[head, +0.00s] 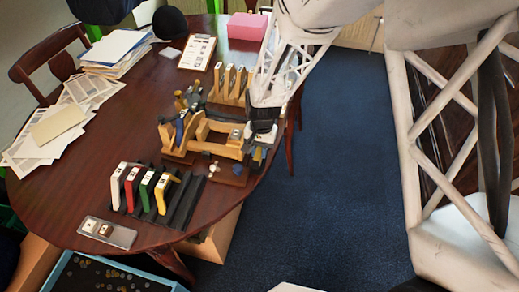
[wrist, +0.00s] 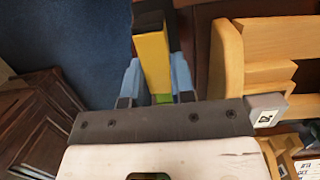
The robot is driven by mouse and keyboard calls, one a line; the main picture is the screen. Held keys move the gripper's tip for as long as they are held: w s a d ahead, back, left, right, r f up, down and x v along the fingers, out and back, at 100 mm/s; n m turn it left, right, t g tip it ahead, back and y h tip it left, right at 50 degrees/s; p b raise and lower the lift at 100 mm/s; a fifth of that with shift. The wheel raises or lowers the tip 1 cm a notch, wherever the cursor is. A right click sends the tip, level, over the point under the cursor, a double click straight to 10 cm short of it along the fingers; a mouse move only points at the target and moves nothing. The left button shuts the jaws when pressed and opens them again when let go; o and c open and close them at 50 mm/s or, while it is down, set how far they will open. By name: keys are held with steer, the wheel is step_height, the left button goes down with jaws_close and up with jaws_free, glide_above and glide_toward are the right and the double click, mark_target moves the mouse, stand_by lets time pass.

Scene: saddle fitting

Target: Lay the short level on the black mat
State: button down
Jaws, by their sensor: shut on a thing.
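My gripper (wrist: 157,90) is shut on a yellow bar with a black end and a green patch, which looks like the short level (wrist: 152,58). The bar stands between the two blue-grey fingers in the wrist view. In the head view my gripper (head: 259,146) is at the right end of the wooden fixture, near the table's right edge, and hides most of the bar. I cannot make out a flat black mat clearly in either view.
The wooden fixture (head: 208,130) stands close beside my gripper. A black slotted rack (head: 187,203) holds white, red, green and yellow pieces. A grey tray (head: 122,238) lies at the front. Papers (head: 60,126) lie at the left, with bare tabletop (head: 130,120) between.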

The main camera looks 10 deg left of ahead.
steer(key=shift+f, duration=1.05)
stand_by(2.5)
steer(key=shift+c, duration=2.4)
jaws_free()
steer(key=shift+r, duration=2.5)
steer(key=shift+r, duration=0.15)
steer(key=shift+r, duration=1.35)
